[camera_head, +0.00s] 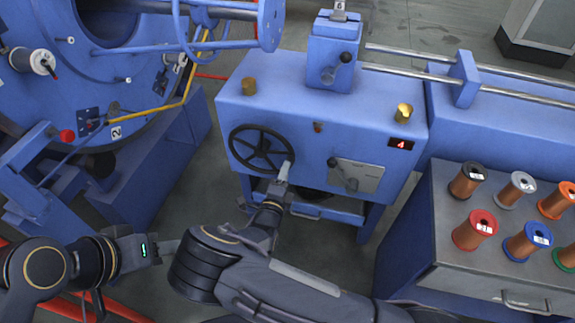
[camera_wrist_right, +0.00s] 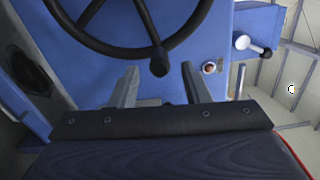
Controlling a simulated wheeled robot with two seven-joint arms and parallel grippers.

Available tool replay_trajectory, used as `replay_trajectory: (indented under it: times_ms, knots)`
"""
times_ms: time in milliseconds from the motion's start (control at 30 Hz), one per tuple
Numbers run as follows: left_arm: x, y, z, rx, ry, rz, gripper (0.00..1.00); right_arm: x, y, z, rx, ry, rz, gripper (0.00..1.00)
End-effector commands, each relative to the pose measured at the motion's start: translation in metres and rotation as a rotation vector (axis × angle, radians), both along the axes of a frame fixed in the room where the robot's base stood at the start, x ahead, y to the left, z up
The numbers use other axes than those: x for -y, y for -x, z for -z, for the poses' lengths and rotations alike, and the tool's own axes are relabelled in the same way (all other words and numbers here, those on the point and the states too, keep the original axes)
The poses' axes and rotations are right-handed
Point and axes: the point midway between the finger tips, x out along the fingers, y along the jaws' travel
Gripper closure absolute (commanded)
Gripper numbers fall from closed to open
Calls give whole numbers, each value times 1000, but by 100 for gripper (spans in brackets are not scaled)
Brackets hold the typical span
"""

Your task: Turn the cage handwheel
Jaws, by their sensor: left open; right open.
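The cage handwheel (camera_head: 262,150) is a black spoked wheel on the front of a blue cabinet. In the right wrist view, part of its rim and a dark knob (camera_wrist_right: 159,63) on the rim show at the top. My right gripper (camera_head: 284,172) is at the wheel's lower right in the head view. In the wrist view its two fingers (camera_wrist_right: 158,88) are spread apart below the knob, with nothing between them. Contact with the wheel cannot be told. My left gripper (camera_head: 168,248) is open and empty, low at the left, away from the wheel.
Right of the wheel, a crank lever (camera_head: 343,178) sits on a pale plate. A red display (camera_head: 400,144) is on the cabinet (camera_head: 290,105). The large blue drum machine (camera_head: 60,90) stands at left. Several wire spools (camera_head: 475,230) stand on a grey cabinet (camera_head: 450,255) at right.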

Motion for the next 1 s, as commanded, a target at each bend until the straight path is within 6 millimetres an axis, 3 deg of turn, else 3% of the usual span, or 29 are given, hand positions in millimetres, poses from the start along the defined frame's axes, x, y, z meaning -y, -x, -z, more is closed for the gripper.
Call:
replay_trajectory:
  times_ms: [233,767,867,1000]
  knots:
    - [0,0,-1,0,0,0,57,-8,26,0,1,0,1,57]
    - [0,0,-1,0,0,0,57,-8,27,0,1,-2,2,57]
    - [0,0,-3,0,0,0,57,0,27,-7,3,-50,39,57]
    - [0,0,-12,0,0,0,57,40,31,-33,17,-291,233,57]
